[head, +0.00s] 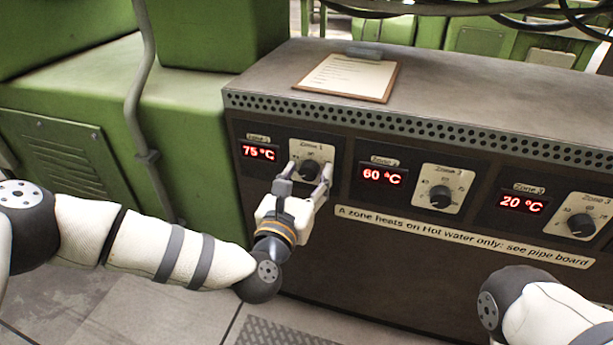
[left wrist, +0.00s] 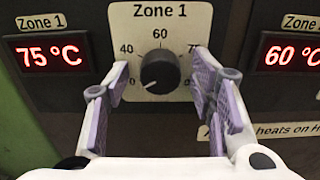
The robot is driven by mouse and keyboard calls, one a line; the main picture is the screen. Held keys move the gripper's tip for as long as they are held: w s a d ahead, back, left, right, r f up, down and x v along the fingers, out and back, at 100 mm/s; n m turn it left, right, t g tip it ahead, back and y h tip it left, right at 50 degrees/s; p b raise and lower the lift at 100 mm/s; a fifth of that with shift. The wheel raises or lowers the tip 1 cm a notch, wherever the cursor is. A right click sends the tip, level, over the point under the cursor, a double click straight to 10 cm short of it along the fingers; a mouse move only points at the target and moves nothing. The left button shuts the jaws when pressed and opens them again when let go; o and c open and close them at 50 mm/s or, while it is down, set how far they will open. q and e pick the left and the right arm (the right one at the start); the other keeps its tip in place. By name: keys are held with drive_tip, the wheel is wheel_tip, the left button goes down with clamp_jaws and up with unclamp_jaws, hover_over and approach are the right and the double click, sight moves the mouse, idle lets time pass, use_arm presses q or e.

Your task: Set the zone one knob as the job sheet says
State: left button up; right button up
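The zone one knob (left wrist: 160,72) is a black dial on a cream plate marked "Zone 1", with scale marks such as 0, 40 and 60. It also shows in the head view (head: 309,169). The zone one display (left wrist: 52,54) beside it reads 75 °C in red. My left gripper (left wrist: 163,88) is open, its purple-padded fingers apart on either side of the knob, with gaps visible between pads and knob. In the head view, my left gripper (head: 308,172) is at the zone one plate. The job sheet (head: 349,76) lies on a clipboard on the cabinet top; its text is too small to read. My right gripper is not seen.
The zone two knob (head: 440,197) has a display reading 60 °C; the zone three knob (head: 581,225) has one reading 20 °C. A label (head: 460,235) below says a zone heats on hot water only. A grey pipe (head: 140,100) runs down the green machine at left.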

use_arm(q)
drive_tip(key=c, duration=1)
